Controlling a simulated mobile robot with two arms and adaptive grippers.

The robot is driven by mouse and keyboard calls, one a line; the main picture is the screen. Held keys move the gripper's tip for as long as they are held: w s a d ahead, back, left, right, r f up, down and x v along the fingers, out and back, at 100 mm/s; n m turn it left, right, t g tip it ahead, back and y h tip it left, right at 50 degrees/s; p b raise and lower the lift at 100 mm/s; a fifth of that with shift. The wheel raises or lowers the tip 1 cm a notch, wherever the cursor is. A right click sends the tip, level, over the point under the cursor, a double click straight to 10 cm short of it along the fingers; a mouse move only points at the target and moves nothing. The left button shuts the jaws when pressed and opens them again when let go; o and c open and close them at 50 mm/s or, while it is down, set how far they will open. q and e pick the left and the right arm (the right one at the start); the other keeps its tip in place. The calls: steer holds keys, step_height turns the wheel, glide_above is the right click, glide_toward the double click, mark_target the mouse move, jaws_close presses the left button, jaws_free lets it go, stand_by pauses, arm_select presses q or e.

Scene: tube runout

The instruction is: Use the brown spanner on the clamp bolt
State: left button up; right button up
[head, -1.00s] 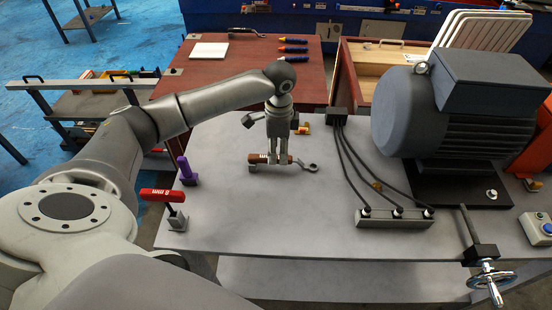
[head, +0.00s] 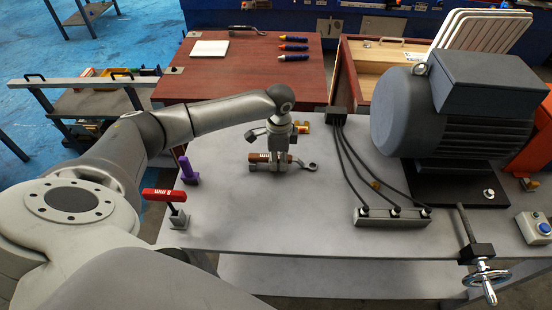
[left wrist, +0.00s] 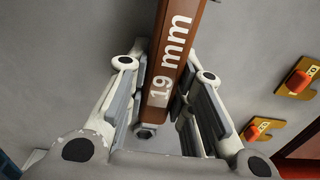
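The brown spanner (head: 258,157), with a grey ring end at its right, lies across the bench under my left gripper (head: 269,163). In the left wrist view its handle (left wrist: 172,70) reads "19 mm" and runs between my left gripper's fingers (left wrist: 166,85). The pads are close on both sides of the handle; whether they press on it cannot be told. A bolt (head: 490,193) shows at the front right of the motor's base plate, well right of the spanner; I cannot tell whether it is the clamp bolt. My right gripper is not in view.
A red 8 mm T-handle key (head: 165,195) and a purple piece (head: 188,172) stand at left. Black cables run to a grey block (head: 394,218) mid-bench. A grey motor (head: 455,110) and handwheel (head: 490,279) are at right. Bare bench lies in front of the spanner.

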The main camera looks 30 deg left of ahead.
arm_select(q)
jaws_close()
steer(key=shift+r, duration=0.1)
steer(key=shift+w+r+b, duration=0.1)
steer(key=shift+r+b, duration=0.2)
steer(key=shift+r, duration=0.1)
steer(key=shift+d+r+b, duration=0.2)
steer(key=shift+r+b, duration=0.3)
steer(key=shift+r, duration=0.7)
steer(key=s+d+r+b, duration=0.2)
steer(key=s+d+r, duration=0.3)
steer(key=d+r, duration=0.4)
steer(key=d, duration=0.3)
steer(key=shift+s+d+r, duration=0.2)
steer(key=shift+s+r, duration=0.15)
steer(key=shift+s, duration=0.05)
